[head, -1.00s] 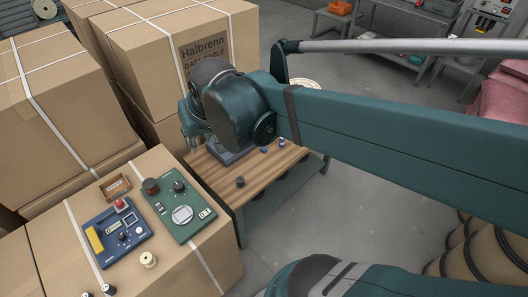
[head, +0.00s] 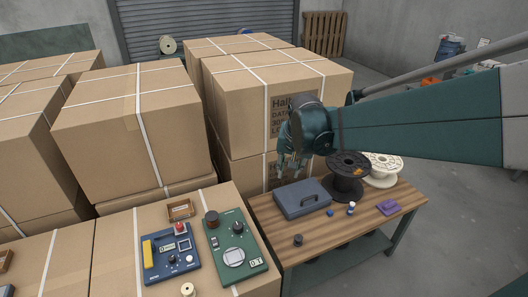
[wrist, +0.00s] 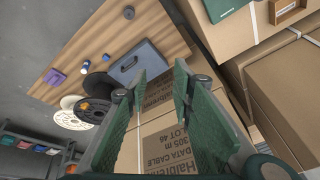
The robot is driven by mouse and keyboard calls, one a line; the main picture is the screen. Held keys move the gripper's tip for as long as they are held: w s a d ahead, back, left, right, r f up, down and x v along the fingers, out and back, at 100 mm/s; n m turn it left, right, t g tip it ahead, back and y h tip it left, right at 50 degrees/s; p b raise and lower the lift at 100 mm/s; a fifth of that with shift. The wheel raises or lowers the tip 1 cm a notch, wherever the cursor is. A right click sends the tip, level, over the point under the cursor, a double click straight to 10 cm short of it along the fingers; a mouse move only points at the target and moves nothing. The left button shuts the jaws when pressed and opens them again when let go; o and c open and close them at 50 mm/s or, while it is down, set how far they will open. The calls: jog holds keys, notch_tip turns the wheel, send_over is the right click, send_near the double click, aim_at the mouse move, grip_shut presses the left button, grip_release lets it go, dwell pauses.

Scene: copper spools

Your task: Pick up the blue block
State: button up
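A small blue piece (head: 330,212) lies on the wooden tabletop (head: 275,225), in front of the grey-blue case (head: 303,198). It is too small to tell its exact shape. A small blue and white piece (head: 351,207) lies just right of it. Small blue pieces also show in the wrist view (wrist: 84,59), left of the case (wrist: 137,62). A purple block (head: 388,207) lies farther right. My gripper (head: 290,172) hangs above the table's back left, behind the case and apart from the small pieces. In the wrist view its two fingers (wrist: 161,88) are apart with nothing between them.
A black spool (head: 347,184) and a white spool (head: 385,170) stand at the table's back. A dark knob-like piece (head: 298,240) is near the front. Large cartons (head: 240,95) rise behind and left. Panels of controls (head: 171,252) lie on a carton at left.

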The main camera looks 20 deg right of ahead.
jog(key=w+d+f+m+g+b, duration=0.1)
jog(key=w+d+f+m, duration=0.1)
jog(key=w+d+f, duration=0.45)
jog(key=m+g+y+b, duration=0.1)
jog(key=m+g+b, duration=0.25)
jog(key=m, duration=0.45)
send_near(330, 212)
jog(key=shift+s+a+t, duration=0.25)
jog(key=shift+t, duration=0.1)
jog(key=shift+s+d+f, duration=0.1)
jog(key=shift+d+f, duration=0.2)
jog(key=shift+f, duration=0.3)
jog(key=shift+f, duration=0.1)
jog(key=shift+f+b, duration=0.3)
jog(key=shift+f, duration=0.85)
jog(key=shift+f, duration=0.15)
jog(key=shift+a+f+b, duration=0.1)
jog(key=shift+f+b, duration=0.7)
jog(key=shift+f, duration=1.65)
